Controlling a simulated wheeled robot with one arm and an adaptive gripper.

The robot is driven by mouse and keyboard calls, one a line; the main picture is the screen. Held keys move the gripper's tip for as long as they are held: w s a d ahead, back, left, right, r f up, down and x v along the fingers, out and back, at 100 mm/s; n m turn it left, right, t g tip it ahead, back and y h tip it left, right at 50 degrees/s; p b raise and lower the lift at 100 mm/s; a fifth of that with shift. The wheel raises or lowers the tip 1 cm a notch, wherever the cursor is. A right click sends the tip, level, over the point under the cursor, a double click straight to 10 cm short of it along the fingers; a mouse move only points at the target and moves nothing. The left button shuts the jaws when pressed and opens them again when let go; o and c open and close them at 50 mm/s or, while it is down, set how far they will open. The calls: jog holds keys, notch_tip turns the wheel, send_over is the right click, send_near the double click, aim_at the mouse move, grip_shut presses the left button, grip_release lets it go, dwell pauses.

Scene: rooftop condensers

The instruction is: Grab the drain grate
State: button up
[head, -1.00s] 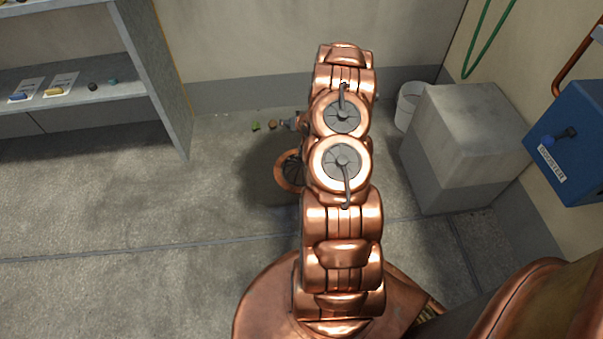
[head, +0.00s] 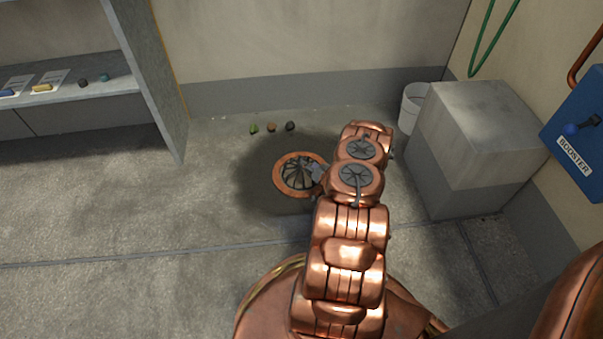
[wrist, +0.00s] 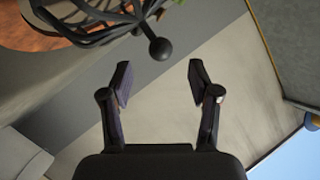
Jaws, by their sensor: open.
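The drain grate (head: 296,172) is a dark, ribbed dome inside a copper ring (head: 279,187) in the floor. In the wrist view the grate (wrist: 98,22) shows as curved dark bars with a round knob (wrist: 160,49) at top centre. My gripper (wrist: 160,80) is open, and nothing is between its fingers. In that picture the knob lies just above the gap between the fingertips, apart from them. In the head view my gripper (head: 318,174) is at the grate's right side; my arm hides most of it.
Several small lumps, green (head: 254,128), brown (head: 271,127) and dark (head: 290,126), lie behind the drain. A white bucket (head: 411,108) and a concrete block (head: 470,145) stand to the right. A grey shelf (head: 80,95) is at left. The floor at left is clear.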

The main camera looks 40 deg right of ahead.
aim_at(302, 158)
jog(key=shift+b+x, duration=1.55)
jog(key=shift+x, duration=1.7)
jog(key=shift+c, duration=0.4)
grip_shut()
